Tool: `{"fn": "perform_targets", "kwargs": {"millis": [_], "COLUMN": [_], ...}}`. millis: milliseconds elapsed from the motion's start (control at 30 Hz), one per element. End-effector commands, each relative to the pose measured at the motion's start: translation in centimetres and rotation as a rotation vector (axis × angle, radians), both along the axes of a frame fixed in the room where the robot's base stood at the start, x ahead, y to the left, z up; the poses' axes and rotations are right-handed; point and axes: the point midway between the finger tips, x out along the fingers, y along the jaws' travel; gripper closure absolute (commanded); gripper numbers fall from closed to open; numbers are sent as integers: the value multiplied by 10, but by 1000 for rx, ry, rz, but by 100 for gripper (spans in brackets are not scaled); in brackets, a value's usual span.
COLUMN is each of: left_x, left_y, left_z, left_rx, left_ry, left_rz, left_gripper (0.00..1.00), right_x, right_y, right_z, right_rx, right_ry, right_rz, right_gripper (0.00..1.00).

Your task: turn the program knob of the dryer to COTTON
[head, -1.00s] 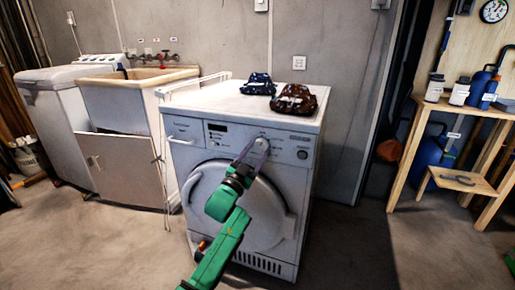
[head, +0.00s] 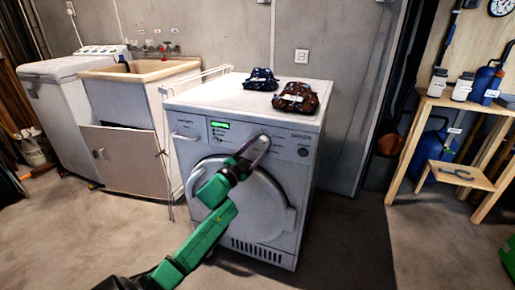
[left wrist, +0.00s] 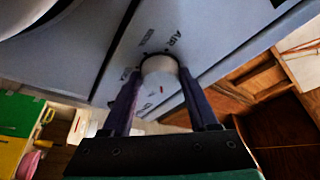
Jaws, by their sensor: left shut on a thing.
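The white dryer (head: 275,238) stands in the middle of the head view, its round door shut and its small display (head: 220,125) lit green. My left gripper (head: 259,146) is at the upper front panel, its fingers around the program knob, which they mostly hide in the head view. In the left wrist view, the pale round knob (left wrist: 160,68) sits between the two fingers of my left gripper (left wrist: 161,82), which is shut on it. A small red mark shows on the knob. The word AIR is readable beside it; other labels are blurred or partly covered. My right gripper is not in view.
Two folded patterned cloth items, one blue (head: 261,80) and one brown (head: 296,97), lie on the dryer top. A white drying rack (head: 166,150) and a sink cabinet (head: 125,155) stand to the left. A wooden shelf (head: 455,175) stands right. Floor before the dryer is clear.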

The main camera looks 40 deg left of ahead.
Motion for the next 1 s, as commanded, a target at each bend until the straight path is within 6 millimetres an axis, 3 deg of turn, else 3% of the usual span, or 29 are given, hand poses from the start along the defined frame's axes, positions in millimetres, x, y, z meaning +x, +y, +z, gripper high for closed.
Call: {"fn": "perform_targets", "kwargs": {"millis": [200, 233, 300, 733, 867, 1000], "left_x": [0, 0, 0, -9, -34, -75], "left_y": [0, -1, 0, -1, -1, -2], "left_z": [-1, -1, -1, -3, -9, -21], "left_rx": [-1, -1, -1, -3, -3, -6], "left_ry": [2, 2, 2, 2, 6, 7], "left_rz": [-1, -1, -1, -1, 0, 2], "left_gripper": [96, 33, 10, 10, 10, 10], "right_x": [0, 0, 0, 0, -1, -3], "right_y": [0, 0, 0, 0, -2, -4], "right_z": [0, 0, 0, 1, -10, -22], "right_rx": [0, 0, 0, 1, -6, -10], "right_ry": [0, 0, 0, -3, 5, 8], "right_rz": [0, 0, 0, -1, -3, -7], "right_gripper": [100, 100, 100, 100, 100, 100]}}
